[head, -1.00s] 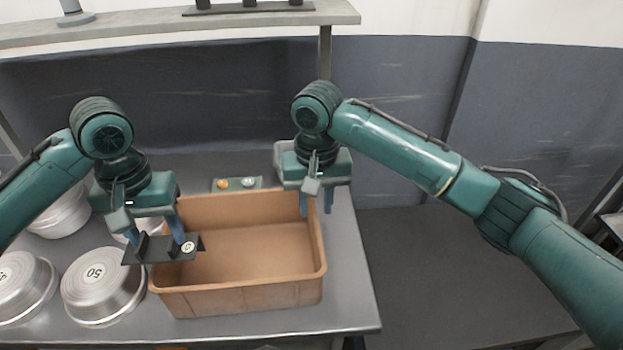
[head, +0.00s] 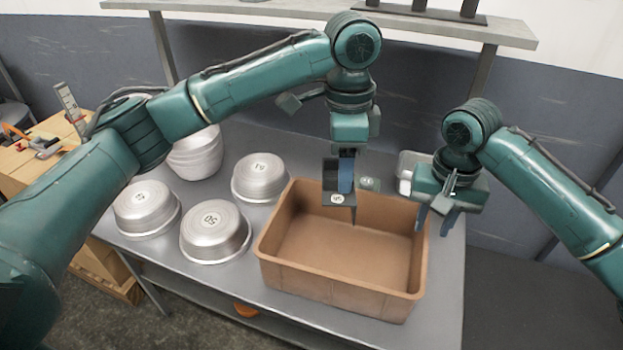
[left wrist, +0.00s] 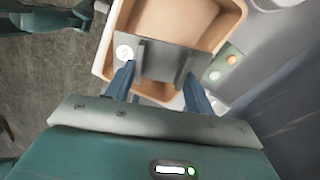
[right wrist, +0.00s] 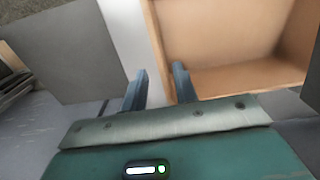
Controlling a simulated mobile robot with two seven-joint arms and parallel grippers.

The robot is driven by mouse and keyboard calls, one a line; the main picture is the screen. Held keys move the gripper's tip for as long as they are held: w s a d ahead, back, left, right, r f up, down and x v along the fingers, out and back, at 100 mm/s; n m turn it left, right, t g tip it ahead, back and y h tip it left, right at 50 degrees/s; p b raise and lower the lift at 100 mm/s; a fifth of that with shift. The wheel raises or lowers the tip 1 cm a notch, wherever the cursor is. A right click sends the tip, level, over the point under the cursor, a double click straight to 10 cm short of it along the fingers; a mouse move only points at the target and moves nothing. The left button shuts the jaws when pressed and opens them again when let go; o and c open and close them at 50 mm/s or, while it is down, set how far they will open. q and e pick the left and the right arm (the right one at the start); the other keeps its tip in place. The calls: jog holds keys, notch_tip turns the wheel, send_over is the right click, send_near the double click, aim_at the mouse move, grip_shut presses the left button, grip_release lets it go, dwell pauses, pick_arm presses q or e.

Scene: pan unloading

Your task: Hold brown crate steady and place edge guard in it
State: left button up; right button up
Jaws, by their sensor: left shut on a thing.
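The brown crate (head: 340,290) stands open and empty on the metal table. My left gripper (head: 345,185) is shut on the edge guard (head: 337,199), a dark grey angled piece with a round white label. It holds the guard above the crate's back part; the guard also shows between the fingers in the left wrist view (left wrist: 165,62). My right gripper (head: 435,218) is at the crate's right wall, fingers apart, one on the inner side and one on the outer side. The right wrist view shows the fingers (right wrist: 158,88) beside the crate's inside (right wrist: 220,40); contact with the wall is unclear.
Several upturned metal pans, such as this one (head: 215,232), stand left of the crate on the table (head: 235,285). A small panel with buttons (head: 369,184) and a light grey container (head: 408,165) are behind the crate. A shelf (head: 300,15) runs above the back.

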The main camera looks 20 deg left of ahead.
aim_at(418, 261)
jog(key=shift+f, duration=0.15)
pick_arm(q)
jog(key=d+r+m, duration=0.1)
jog(key=m, duration=0.1)
jog(key=w+d+r+m, duration=0.1)
jog(key=shift+d+m, duration=0.15)
jog(key=shift+m, duration=0.25)
pick_arm(e)
notch_tip(418, 261, down, 12)
jog(key=shift+r, duration=0.1)
jog(key=shift+c, duration=0.2)
grip_shut()
dwell(1.1)
